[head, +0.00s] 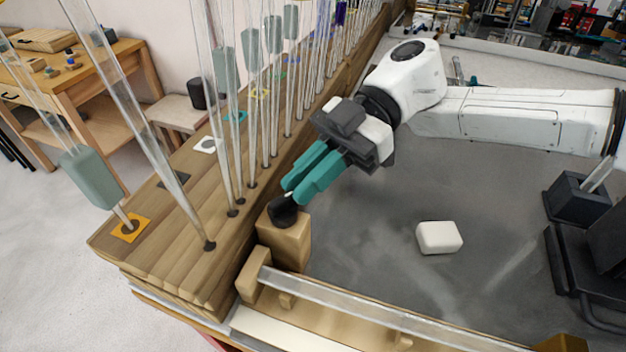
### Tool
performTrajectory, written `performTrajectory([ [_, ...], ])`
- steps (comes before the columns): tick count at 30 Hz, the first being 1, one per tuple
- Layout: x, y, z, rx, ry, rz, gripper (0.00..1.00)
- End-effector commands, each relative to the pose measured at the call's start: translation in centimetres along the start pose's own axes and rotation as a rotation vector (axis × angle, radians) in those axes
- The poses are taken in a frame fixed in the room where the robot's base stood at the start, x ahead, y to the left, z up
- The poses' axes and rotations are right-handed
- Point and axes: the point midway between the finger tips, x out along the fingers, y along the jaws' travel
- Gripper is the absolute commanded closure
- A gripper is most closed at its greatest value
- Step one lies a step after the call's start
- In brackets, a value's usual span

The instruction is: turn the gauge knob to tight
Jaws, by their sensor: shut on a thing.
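The gauge knob is a black round knob (284,211) on top of a wooden block (291,240), beside the wooden rod rack, left of centre in the head view. My gripper (288,194) has teal fingers that come down from the upper right to the knob. The fingers are shut on the knob and hide part of its top. A small dark mark shows near the fingertips. I cannot read the knob's setting or any tight mark from here.
Tall glass rods with grey-green sleeves stand in the wooden rack (170,257) close to the left of my gripper. A horizontal glass rod (380,312) lies on wooden supports in front. A white block (439,237) sits on the grey surface, which is mostly clear.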

Motion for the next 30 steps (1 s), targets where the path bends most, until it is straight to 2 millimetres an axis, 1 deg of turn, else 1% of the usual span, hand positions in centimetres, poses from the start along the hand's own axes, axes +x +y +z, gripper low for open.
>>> performTrajectory([
  [1, 0.4, 0.4, 0.1, -0.018, 0.0, -0.042, 1.0],
  [6, 0.5, 0.8, 0.1, -0.069, -0.001, -0.166, 1.0],
  [13, 0.6, 1.3, 0.1, -0.117, -0.001, -0.286, 1.0],
  [21, 0.7, 1.4, 0.1, -0.144, -0.002, -0.354, 1.0],
  [30, 0.8, 1.4, 0.1, -0.148, -0.002, -0.367, 1.0],
])
